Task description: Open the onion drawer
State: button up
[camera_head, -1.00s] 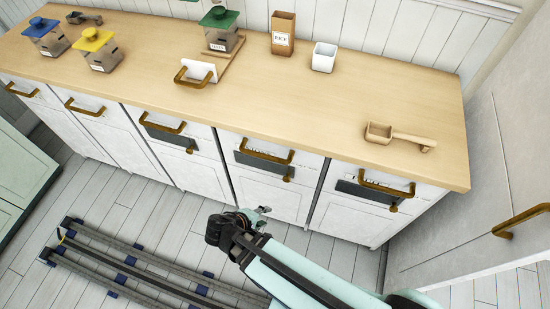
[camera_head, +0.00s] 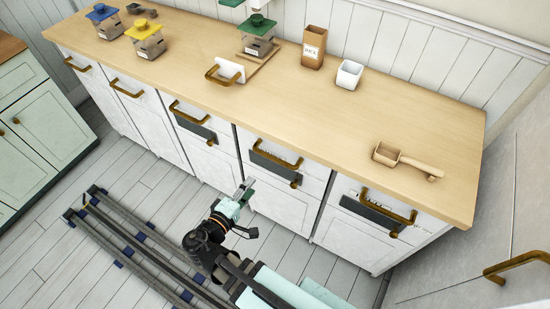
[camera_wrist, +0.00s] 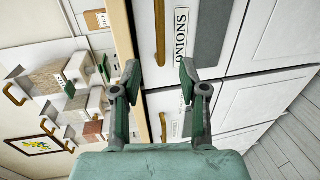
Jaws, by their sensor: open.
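The onion drawer shows in the wrist view by its "ONIONS" label (camera_wrist: 181,33), with a brass bar handle (camera_wrist: 160,35) beside it. It looks closed. In the head view the label text is too small to read; the drawer with the handle (camera_head: 276,156) right of my gripper appears to be this one. My gripper (camera_head: 246,188) is in front of the cabinet row, below handle height. In the wrist view my gripper (camera_wrist: 159,76) is open and empty, its fingers apart near the gap between the onion drawer and its neighbour. No finger touches the handle.
A wooden countertop (camera_head: 330,120) overhangs the drawers. It holds lidded jars (camera_head: 148,36), a brown box (camera_head: 314,47), a white cup (camera_head: 349,74) and a wooden scoop (camera_head: 405,160). Neighbouring handles (camera_head: 189,110) (camera_head: 388,207) protrude. A floor rail (camera_head: 140,245) runs alongside; floor between is clear.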

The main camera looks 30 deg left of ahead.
aim_at(273, 160)
jog(key=p+x, duration=0.4)
jog(key=x, duration=1.1)
jog(key=shift+w+f+p, duration=0.15)
jog(key=shift+w+p, duration=0.15)
jog(key=shift+p, duration=0.1)
jog(key=shift+d, duration=0.1)
grip_shut()
